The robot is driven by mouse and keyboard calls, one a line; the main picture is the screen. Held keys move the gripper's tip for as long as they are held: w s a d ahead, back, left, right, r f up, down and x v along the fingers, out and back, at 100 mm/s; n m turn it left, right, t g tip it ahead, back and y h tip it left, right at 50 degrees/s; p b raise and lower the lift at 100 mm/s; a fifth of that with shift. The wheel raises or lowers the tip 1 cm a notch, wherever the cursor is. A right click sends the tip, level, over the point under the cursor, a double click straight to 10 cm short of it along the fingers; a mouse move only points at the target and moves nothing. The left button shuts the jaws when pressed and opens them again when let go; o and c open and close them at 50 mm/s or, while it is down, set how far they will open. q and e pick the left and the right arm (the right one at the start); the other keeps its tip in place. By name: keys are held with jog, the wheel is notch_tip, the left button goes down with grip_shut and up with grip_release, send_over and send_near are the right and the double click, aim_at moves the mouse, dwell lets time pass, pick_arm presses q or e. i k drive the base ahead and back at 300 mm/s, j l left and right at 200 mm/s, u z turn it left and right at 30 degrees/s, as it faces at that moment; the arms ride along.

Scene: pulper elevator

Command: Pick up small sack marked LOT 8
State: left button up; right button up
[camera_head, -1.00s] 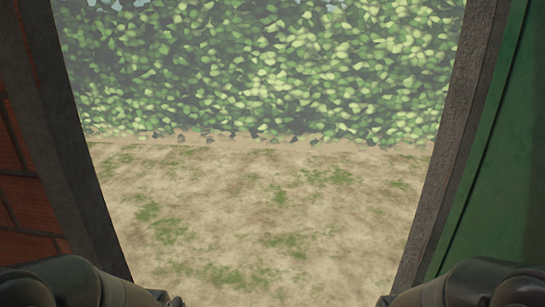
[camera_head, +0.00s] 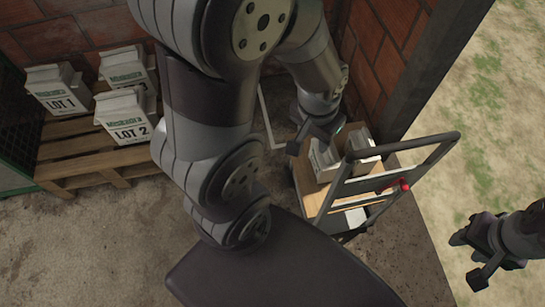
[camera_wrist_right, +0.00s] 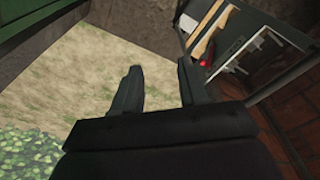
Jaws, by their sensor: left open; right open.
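No label reading LOT 8 can be read in either view. Two pale small sacks, one nearer (camera_head: 325,163) and one beside it (camera_head: 362,148), stand on a cart (camera_head: 312,190); their fronts are hidden from me. My left gripper (camera_head: 318,136) is open, just above and behind the nearer sack; whether it touches cannot be told. My right gripper (camera_head: 478,258) is open and empty over the ground outside, right of the cart. Its two fingers show apart in the right wrist view (camera_wrist_right: 160,78).
A wooden pallet (camera_head: 75,165) at left holds sacks marked LOT 1 (camera_head: 60,95) and LOT 2 (camera_head: 128,118), plus one behind them. The cart has a grey handle frame (camera_head: 440,145) and a red part (camera_head: 400,185). A dark post (camera_head: 435,65) stands beside a brick wall (camera_head: 390,30).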

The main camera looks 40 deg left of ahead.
aim_at(325, 165)
jog(key=k+u, duration=0.1)
jog(key=u, duration=0.65)
jog(key=i+j+z, duration=0.1)
jog(key=z, duration=0.35)
jog(key=i+j+z, duration=0.1)
jog(key=j+z, duration=0.2)
jog(key=z, duration=0.2)
jog(key=j+z, duration=0.2)
jog(key=z, duration=0.25)
jog(key=j+z, duration=0.3)
jog(key=z, duration=0.15)
jog(key=i, duration=0.05)
